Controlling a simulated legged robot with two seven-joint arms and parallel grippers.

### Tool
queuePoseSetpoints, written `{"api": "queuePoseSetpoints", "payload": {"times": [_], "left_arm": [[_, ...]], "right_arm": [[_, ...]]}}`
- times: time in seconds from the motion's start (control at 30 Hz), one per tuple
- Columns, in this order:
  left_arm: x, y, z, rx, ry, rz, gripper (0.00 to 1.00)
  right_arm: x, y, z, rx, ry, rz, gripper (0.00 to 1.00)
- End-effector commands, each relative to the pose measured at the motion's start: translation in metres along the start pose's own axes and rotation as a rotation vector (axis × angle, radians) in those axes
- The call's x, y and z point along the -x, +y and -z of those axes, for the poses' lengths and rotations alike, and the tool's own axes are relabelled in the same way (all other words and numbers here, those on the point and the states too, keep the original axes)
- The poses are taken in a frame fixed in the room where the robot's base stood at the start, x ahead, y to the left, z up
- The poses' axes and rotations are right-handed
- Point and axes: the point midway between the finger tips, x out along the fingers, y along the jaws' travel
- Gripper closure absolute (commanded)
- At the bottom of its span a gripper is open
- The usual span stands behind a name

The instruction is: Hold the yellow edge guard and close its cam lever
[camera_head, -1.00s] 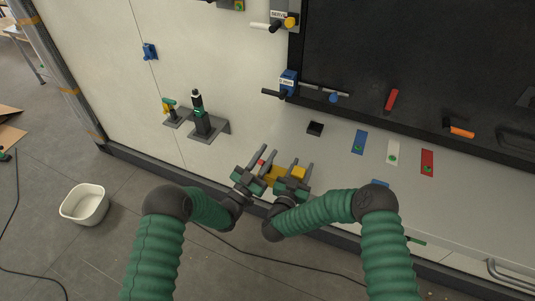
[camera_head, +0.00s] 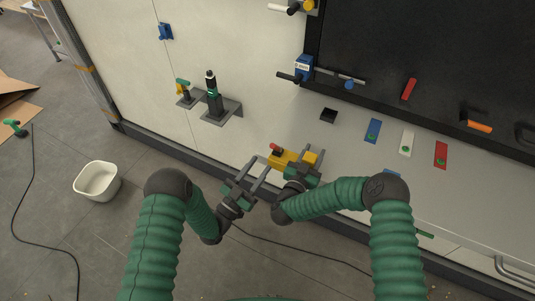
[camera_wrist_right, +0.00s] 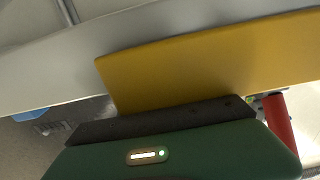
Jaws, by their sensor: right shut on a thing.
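The yellow edge guard (camera_head: 290,160) sits at the front edge of the grey ledge in the head view. Its red cam lever (camera_head: 277,149) shows at its left end; whether the lever is fully down cannot be told. My right gripper (camera_head: 305,162) is shut on the guard. In the right wrist view the yellow guard (camera_wrist_right: 210,62) lies against the dark finger pad, and part of the red lever (camera_wrist_right: 279,120) shows at the right. My left gripper (camera_head: 261,163) is open and empty, just left of the guard, its fingers pointing toward the ledge and apart from the lever.
Blue (camera_head: 373,131), white (camera_head: 407,142) and red (camera_head: 441,154) plates lie on the ledge to the right, with a small black box (camera_head: 328,115) behind the guard. Bracketed tools (camera_head: 214,105) stand on the wall at left. A white bin (camera_head: 97,181) is on the floor.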

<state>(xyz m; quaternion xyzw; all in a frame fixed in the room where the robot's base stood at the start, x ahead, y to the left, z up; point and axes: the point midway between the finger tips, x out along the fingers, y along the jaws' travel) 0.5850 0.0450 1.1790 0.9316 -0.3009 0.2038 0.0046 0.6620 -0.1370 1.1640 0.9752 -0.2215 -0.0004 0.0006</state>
Motion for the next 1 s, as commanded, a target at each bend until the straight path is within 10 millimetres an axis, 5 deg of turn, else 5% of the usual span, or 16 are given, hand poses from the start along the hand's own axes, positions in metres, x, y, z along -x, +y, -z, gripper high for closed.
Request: {"api": "queuePoseSetpoints", "payload": {"times": [0.37,0.4,0.6,1.0], "left_arm": [[0.004,0.0,0.0,0.0,0.001,0.001,0.61],[0.004,0.0,0.0,0.0,0.0,0.001,0.61],[0.004,0.0,0.0,0.0,0.001,0.001,0.61],[0.004,0.0,0.0,0.0,0.0,0.001,0.61]], "right_arm": [[0.0,-0.001,0.0,-0.001,0.0,0.002,1.0],[0.0,-0.001,0.0,-0.001,0.001,0.002,0.61],[0.0,-0.001,0.0,-0.001,0.0,0.002,0.37],[0.012,-0.002,-0.001,-0.001,-0.002,0.005,0.37]]}}
